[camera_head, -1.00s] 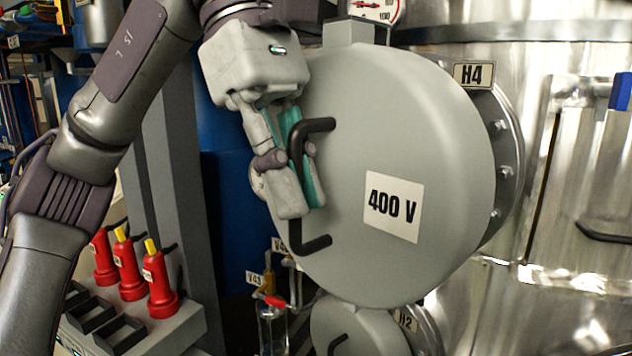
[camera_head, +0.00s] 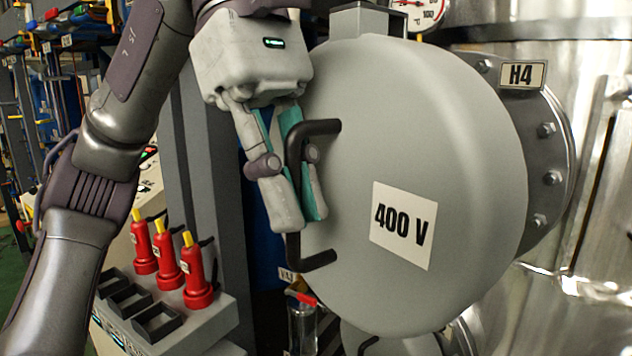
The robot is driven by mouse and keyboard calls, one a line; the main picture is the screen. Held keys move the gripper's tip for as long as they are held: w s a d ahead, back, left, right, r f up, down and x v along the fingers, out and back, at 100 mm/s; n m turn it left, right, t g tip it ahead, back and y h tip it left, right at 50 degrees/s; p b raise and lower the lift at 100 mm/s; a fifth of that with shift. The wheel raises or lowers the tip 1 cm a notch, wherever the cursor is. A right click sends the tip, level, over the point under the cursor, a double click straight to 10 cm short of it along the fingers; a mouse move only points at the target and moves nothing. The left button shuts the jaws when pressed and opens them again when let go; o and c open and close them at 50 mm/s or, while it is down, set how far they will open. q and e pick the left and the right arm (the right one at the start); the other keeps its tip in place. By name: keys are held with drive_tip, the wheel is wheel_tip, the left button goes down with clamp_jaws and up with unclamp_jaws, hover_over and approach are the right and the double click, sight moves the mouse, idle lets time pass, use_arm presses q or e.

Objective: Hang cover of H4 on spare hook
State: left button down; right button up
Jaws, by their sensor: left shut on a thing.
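The cover of H4 (camera_head: 460,170) is a large round grey dome with a "400 V" label and a black bar handle (camera_head: 294,160) on its left side. Behind it is a bolted flange (camera_head: 548,150) with an "H4" plate (camera_head: 523,75). A gap shows between the dome's right edge and the flange bolts. My left gripper (camera_head: 303,222) is shut on the black handle, its fingers pointing down along the upright bar. My right gripper is not in view. I cannot see a spare hook clearly.
Three red plugs with yellow tips (camera_head: 168,268) stand in a grey rack (camera_head: 190,325) with empty square slots at lower left. A glass vessel (camera_head: 302,325) is below the handle. A pressure gauge (camera_head: 417,12) is above. The steel tank (camera_head: 600,200) fills the right.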

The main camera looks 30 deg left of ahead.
use_arm(q)
drive_tip(key=s+a, duration=0.4)
drive_tip(key=s, duration=0.7)
drive_tip(key=shift+a+p, duration=0.25)
drive_tip(key=shift+p, duration=0.1)
idle(0.4)
